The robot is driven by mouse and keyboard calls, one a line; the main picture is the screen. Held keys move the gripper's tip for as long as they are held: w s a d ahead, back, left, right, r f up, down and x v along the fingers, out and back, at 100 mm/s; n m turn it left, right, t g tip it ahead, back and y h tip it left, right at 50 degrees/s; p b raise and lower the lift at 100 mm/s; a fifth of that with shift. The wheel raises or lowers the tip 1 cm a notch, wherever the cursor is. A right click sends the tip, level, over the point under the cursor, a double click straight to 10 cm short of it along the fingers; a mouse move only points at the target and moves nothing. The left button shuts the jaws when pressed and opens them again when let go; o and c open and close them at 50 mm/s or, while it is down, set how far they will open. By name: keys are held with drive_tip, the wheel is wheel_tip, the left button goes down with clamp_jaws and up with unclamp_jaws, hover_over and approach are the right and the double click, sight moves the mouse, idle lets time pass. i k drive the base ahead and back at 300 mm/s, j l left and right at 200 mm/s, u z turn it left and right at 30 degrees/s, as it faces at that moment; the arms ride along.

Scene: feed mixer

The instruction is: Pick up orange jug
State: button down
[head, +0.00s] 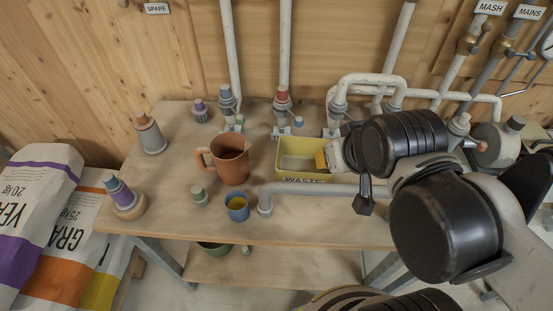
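The orange jug (230,160) stands upright on the wooden bench, left of the middle, with its handle to the left and its spout to the right. My gripper (332,157) is to the right of the jug, at the right end of the yellow waste bin, and apart from the jug. My black arm links hide much of it, so I cannot tell whether its fingers are open or shut.
The yellow waste bin (302,162) stands right of the jug. A grey pipe (310,190) runs along the bench. Pipes with valves rise behind. Feed sacks (62,225) stand left.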

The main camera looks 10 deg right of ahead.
sight(229, 150)
drive_tip(key=j+u, duration=0.3)
drive_tip(key=j, duration=0.35)
drive_tip(key=i+j+u, duration=0.15)
drive_tip(key=j+u, duration=0.2)
drive_tip(key=j, duration=0.3)
